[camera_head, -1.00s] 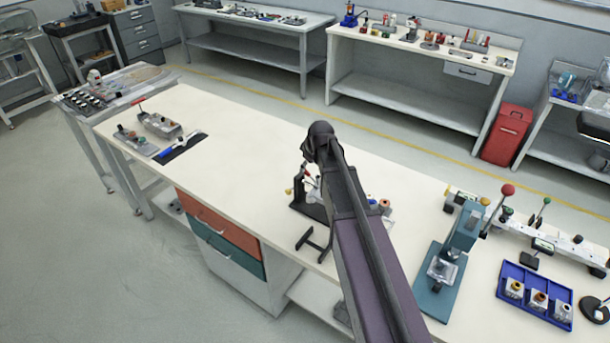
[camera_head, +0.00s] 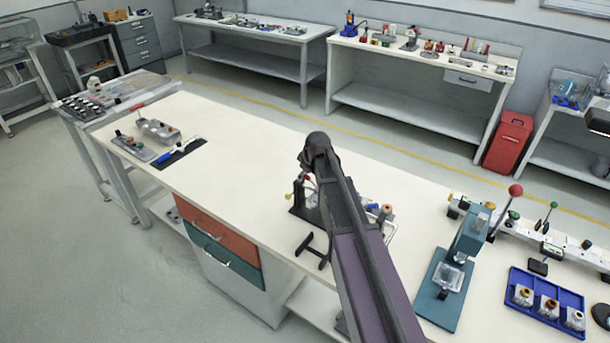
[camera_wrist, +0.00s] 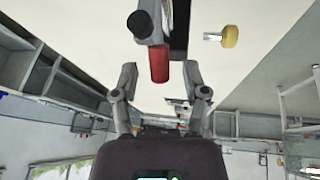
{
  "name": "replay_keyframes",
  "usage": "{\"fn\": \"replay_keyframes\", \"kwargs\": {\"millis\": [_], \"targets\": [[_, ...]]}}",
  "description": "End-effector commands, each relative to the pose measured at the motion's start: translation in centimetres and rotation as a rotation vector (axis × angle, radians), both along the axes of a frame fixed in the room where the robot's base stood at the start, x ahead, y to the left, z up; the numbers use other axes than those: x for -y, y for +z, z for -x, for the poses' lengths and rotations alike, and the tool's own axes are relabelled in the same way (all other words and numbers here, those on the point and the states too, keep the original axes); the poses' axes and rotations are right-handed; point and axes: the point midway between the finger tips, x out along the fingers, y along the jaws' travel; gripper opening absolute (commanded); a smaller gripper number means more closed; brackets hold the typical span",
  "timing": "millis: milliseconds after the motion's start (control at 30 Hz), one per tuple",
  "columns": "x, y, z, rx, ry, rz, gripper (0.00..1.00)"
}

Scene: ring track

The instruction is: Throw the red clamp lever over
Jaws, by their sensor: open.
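The red clamp lever shows in the wrist view as a red cylindrical grip (camera_wrist: 159,66) on a grey and black fixture. In the head view a small red part of it (camera_head: 308,177) shows beside my arm's end, over the black fixture (camera_head: 303,206) on the long white bench. My gripper (camera_wrist: 160,72) is open, with one finger on each side of the red grip. Gaps show between the grip and both fingers. In the head view my arm hides the gripper and much of the fixture.
A yellow knob (camera_wrist: 230,37) sticks out beside the fixture. On the bench (camera_head: 240,150), a teal press (camera_head: 452,275) and a blue tray (camera_head: 520,302) with several parts stand to the right. A grey fixture (camera_head: 157,131) stands far left. The bench's middle left is clear.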

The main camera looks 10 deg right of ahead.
Motion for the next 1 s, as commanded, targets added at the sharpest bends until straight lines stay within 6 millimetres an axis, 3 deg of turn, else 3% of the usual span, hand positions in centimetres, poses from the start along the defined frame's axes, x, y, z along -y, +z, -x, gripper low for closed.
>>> {"fn": "replay_keyframes", "kwargs": {"millis": [67, 200, 267, 1000], "targets": [[0.01, 0.01, 0.01, 0.000, 0.000, 0.000, 0.55], [0.01, 0.01, 0.01, 0.000, 0.000, 0.000, 0.13], [0.01, 0.01, 0.01, 0.000, 0.000, 0.000, 0.00], [0.44, 0.28, 0.77, 0.111, -0.001, -0.112, 0.00]]}}
